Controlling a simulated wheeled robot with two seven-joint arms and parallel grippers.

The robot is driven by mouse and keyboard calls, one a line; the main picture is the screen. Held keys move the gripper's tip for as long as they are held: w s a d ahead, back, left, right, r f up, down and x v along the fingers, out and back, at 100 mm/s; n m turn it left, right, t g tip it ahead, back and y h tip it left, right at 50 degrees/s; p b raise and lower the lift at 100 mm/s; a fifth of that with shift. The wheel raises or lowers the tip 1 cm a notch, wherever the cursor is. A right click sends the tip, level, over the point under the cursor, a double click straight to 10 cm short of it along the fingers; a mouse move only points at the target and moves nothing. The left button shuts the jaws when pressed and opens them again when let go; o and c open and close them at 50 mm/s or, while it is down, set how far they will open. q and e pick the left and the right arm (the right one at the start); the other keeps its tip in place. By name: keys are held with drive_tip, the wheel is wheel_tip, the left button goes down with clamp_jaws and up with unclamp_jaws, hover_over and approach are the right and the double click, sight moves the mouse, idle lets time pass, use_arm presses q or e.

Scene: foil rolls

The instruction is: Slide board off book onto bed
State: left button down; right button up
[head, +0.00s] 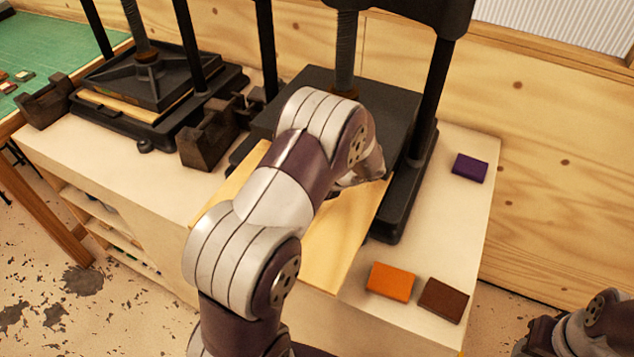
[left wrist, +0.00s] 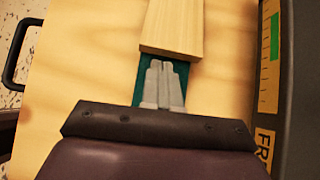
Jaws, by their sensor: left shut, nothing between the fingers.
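In the left wrist view a pale wooden board (left wrist: 173,28) lies over the upper part of a teal book (left wrist: 139,93). The book shows along both sides of my fingers and just below the board's end. My left gripper (left wrist: 165,66) is shut and empty over the book, its tips just short of the board's near end; I cannot tell if they touch. A broad light wooden bed (left wrist: 80,60) lies beneath the book. In the head view the bed (head: 345,235) juts from the press, and my left arm hides the book, board and fingertips.
A black press (head: 405,195) stands over the bed, its posts close to my left arm. A second press (head: 150,75) stands to the left. Orange (head: 390,281), brown (head: 443,300) and purple (head: 470,168) blocks lie on the table's right side. My right arm shows at lower right.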

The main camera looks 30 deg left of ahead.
use_arm(q)
drive_tip(key=shift+s+a, duration=0.15)
drive_tip(key=shift+a, duration=0.5)
drive_tip(key=a+b, duration=0.1)
drive_tip(key=a, duration=0.1)
drive_tip(key=a+b, duration=0.1)
drive_tip(key=shift+s+a+f+b, duration=0.2)
drive_tip(key=shift+s+a+b, duration=0.05)
drive_tip(key=shift+b, duration=0.05)
drive_tip(key=shift+a+r, duration=0.1)
drive_tip(key=shift+a, duration=0.2)
drive_tip(key=shift+a+r, duration=0.1)
drive_tip(key=shift+r, duration=0.05)
